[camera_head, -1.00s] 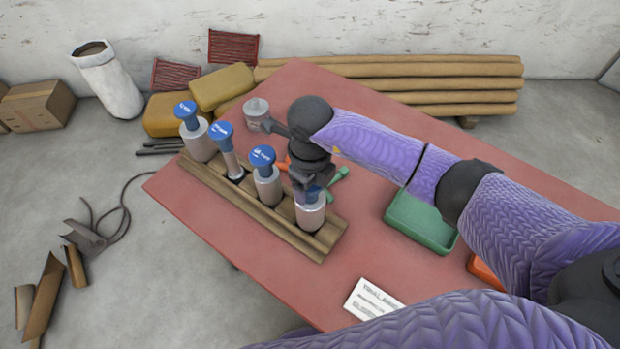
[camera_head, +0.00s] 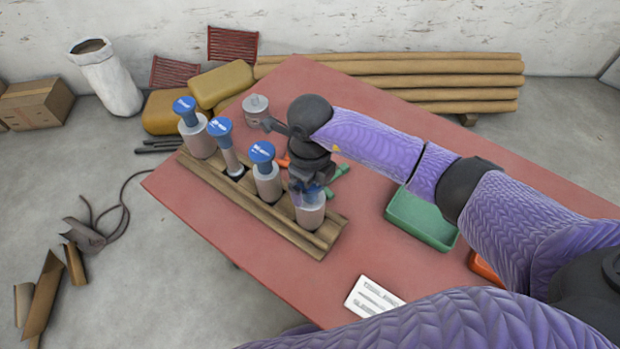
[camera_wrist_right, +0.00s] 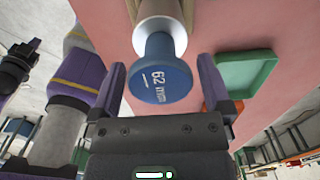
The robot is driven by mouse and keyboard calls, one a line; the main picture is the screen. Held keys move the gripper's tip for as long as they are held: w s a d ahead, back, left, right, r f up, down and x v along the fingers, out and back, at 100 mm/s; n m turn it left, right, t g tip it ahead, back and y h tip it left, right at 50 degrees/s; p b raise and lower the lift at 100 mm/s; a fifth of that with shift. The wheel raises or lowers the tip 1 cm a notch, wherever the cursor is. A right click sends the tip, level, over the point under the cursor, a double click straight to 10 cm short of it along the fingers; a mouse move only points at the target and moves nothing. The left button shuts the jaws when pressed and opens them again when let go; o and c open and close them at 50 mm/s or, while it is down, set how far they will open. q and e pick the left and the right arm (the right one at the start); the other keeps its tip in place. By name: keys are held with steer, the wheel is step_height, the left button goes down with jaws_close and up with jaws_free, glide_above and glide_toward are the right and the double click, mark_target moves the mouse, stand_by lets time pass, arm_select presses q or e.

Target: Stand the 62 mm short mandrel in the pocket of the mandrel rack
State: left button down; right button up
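The 62 mm short mandrel (camera_head: 310,215) stands upright at the near right end of the wooden mandrel rack (camera_head: 318,240), apparently in its pocket; its foot is hidden. Its blue cap marked 62 shows in the right wrist view (camera_wrist_right: 162,75). My right gripper (camera_head: 308,190) is right over this mandrel. In the wrist view its fingers (camera_wrist_right: 162,85) stand apart on either side of the cap, with gaps on both sides. A dark part at the left of the wrist view may be my left gripper (camera_wrist_right: 18,68); its fingers are unclear.
Three other blue-capped mandrels stand in the rack: far (camera_head: 195,135), second (camera_head: 229,155) and third (camera_head: 266,180). A green tray (camera_head: 422,220) and a white card (camera_head: 372,298) lie right of the rack. A grey metal piece (camera_head: 256,107) stands at the back.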

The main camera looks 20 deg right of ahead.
step_height(320, 180, up, 10)
steer(key=shift+p, duration=0.6)
steer(key=shift+f, duration=0.1)
